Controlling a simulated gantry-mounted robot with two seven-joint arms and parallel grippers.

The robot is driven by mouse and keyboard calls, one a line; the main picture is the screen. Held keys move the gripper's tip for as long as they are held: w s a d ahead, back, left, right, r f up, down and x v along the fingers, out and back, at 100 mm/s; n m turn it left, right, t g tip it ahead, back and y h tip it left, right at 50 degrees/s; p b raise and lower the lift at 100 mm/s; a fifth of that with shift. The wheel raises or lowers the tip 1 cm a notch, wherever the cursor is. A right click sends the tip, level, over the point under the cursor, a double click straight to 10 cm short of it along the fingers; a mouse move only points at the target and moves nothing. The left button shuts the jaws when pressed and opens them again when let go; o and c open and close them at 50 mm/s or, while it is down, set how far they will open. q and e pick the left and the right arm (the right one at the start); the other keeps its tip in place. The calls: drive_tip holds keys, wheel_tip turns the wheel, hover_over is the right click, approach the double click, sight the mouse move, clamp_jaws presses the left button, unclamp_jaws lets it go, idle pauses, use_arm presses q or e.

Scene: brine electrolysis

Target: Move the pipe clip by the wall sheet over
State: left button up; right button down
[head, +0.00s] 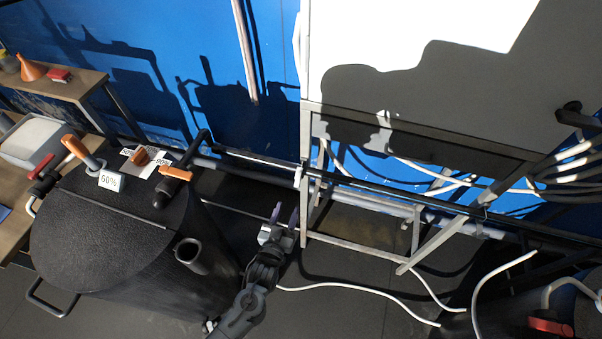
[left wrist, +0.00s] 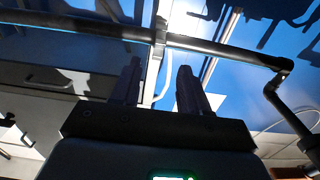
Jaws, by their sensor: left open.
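A pale pipe clip (head: 298,177) sits on the dark horizontal pipe (head: 245,170) in the head view, where the pipe passes the white upright edge beside the blue wall. In the left wrist view, what looks like the clip (left wrist: 161,36) is a grey band around the pipe, above and between the fingers. My left gripper (head: 285,213) is open and empty, below the clip and apart from it, fingers pointing up toward the pipe. Its two dark fingers (left wrist: 160,82) also show in the left wrist view. My right gripper is not in view.
A black tank (head: 105,240) with orange-handled valves and a 60% label (head: 109,180) stands at left. White hoses (head: 360,290) run across the floor.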

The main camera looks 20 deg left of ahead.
sight(297, 185)
use_arm(q)
drive_tip(key=w, duration=0.5)
drive_tip(key=w+b, duration=0.1)
drive_tip(key=w, duration=0.4)
drive_tip(key=shift+w+a+r, duration=0.15)
drive_tip(key=shift+w+a, duration=0.05)
drive_tip(key=shift+w, duration=0.1)
clamp_jaws()
drive_tip(key=shift+b, duration=0.3)
